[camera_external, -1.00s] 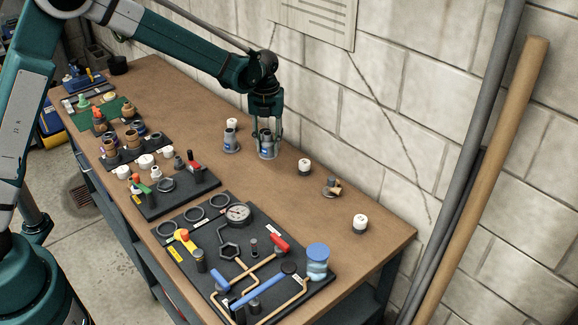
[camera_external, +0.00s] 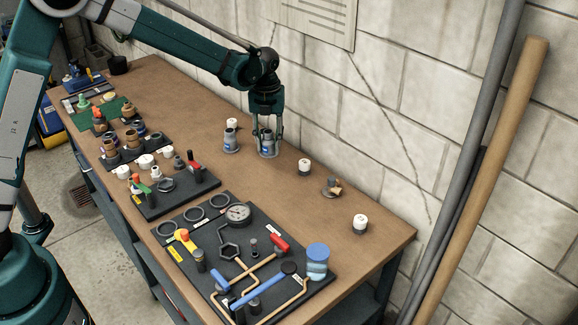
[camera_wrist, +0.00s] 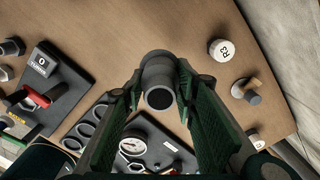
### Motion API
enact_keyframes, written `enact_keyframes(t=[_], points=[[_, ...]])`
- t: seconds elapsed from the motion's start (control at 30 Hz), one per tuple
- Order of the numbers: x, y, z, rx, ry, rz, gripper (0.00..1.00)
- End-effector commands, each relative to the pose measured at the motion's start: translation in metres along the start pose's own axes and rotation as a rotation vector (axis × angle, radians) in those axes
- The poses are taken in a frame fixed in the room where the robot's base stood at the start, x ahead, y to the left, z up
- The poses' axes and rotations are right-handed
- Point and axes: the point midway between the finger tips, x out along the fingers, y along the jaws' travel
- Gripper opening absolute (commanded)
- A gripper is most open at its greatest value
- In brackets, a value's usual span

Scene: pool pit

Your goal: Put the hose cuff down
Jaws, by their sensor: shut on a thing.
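A grey hose cuff with a blue label (camera_external: 266,148) stands upright on the brown workbench near the wall in the external view. My gripper (camera_external: 267,134) points down over it, with a finger on each side. In the wrist view the grey cuff (camera_wrist: 159,82) shows its round dark opening between the fingertips of my gripper (camera_wrist: 158,95), which is shut on it. The cuff's base appears to be at the bench top; whether it fully rests there is hard to tell.
A similar grey fitting (camera_external: 231,142) stands close left of the cuff. White-capped pieces (camera_external: 305,166) (camera_external: 360,223) and a brass-and-grey fitting (camera_external: 332,187) stand to the right. Black boards with tools and a gauge (camera_external: 238,213) lie in front. Bare bench (camera_external: 262,182) surrounds the cuff's front.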

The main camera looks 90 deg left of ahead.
Motion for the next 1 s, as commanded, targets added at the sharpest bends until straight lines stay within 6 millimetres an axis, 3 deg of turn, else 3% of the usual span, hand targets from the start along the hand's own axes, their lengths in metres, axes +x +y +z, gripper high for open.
enact_keyframes(t=[0.6,0.77,1.0], points=[[-0.002,-0.036,-0.130,-0.126,0.000,0.000,0.16],[-0.003,-0.038,-0.145,-0.145,0.000,0.000,0.16],[-0.003,-0.038,-0.147,-0.148,0.000,0.000,0.16]])
